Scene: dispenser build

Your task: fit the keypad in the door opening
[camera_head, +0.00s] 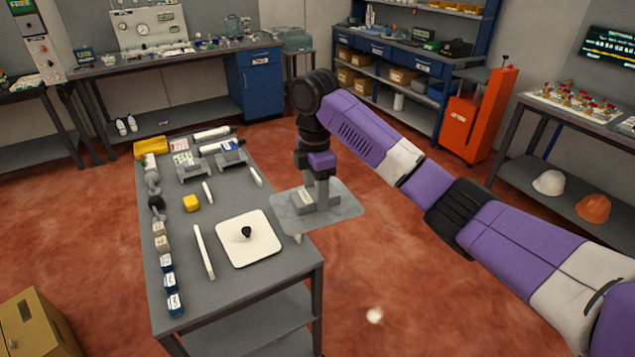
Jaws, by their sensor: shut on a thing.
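My gripper (316,203) points down beyond the right edge of the grey table (215,290). Its fingers are shut on a small pale block (301,199), which is partly hidden by them. The block is at a flat grey panel (343,208), which overlaps the table's edge and reaches out over the floor. I cannot tell whether the block touches the panel or is part of it. I cannot make out for sure which piece is the keypad or where the door opening is. A white plate with a black knob (248,238) lies on the table, left of the gripper.
An orange cabinet (478,115) stands behind right; red floor is open around.

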